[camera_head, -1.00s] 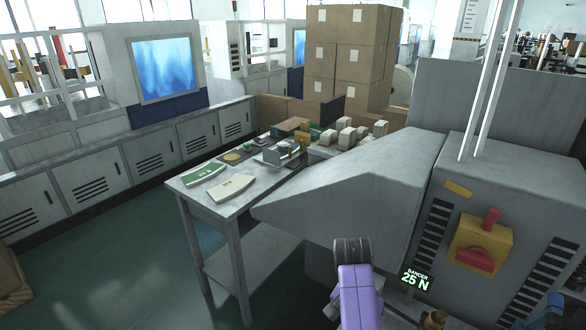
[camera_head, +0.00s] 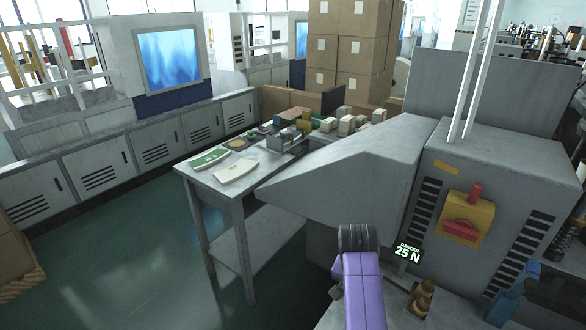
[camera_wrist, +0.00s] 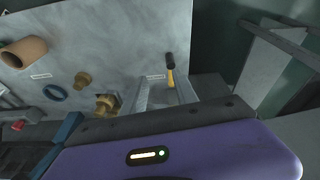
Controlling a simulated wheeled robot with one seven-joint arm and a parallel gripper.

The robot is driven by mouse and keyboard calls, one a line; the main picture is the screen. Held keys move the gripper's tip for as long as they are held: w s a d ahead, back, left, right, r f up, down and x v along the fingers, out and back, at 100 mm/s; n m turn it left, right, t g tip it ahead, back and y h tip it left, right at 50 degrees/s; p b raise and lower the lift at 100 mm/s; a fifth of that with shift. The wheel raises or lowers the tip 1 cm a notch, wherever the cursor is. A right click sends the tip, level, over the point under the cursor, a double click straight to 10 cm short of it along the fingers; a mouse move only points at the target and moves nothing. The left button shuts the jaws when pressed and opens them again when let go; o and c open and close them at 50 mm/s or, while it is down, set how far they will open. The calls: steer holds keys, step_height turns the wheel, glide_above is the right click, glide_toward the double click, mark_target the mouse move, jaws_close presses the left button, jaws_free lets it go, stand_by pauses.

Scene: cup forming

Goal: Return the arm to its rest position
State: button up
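In the head view my purple arm (camera_head: 362,292) with a dark ribbed end (camera_head: 358,238) rises from the bottom edge, in front of the grey machine. My gripper is hard to make out there. In the wrist view, two pale metal fingers of my gripper (camera_wrist: 163,84) stand apart beyond a dark bar and my purple wrist housing (camera_wrist: 170,155). Nothing is held between them. A yellow-handled tool with a black end (camera_wrist: 171,70) lies on the grey surface beyond the fingers.
A table (camera_head: 215,190) holds papers and small boxes. Brass pieces (camera_wrist: 108,104), a blue ring (camera_wrist: 55,92) and a tan cylinder (camera_wrist: 25,52) lie nearby.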

steer(key=w+d+r+n+t, duration=0.1)
steer(key=w+d+r+t, duration=0.1)
steer(key=w+t, duration=0.2)
steer(key=s+d+r+n+t, duration=0.3)
steer(key=s+d+n+t, duration=0.1)
steer(key=s+d+t, duration=0.25)
steer(key=s+a+r, duration=0.1)
steer(key=s+r, duration=0.1)
steer(key=s, duration=1.2)
steer(key=s+a+r+t+y, duration=0.1)
steer(key=s+a+r, duration=0.1)
steer(key=s, duration=1.3)
steer(key=s+a+r+t, duration=0.1)
steer(key=s+r, duration=0.3)
steer(key=s, duration=1.1)
steer(key=shift+s+a+n+y+b, duration=0.25)
steer(key=shift+a+n+y+b, duration=0.15)
steer(key=shift+a, duration=0.05)
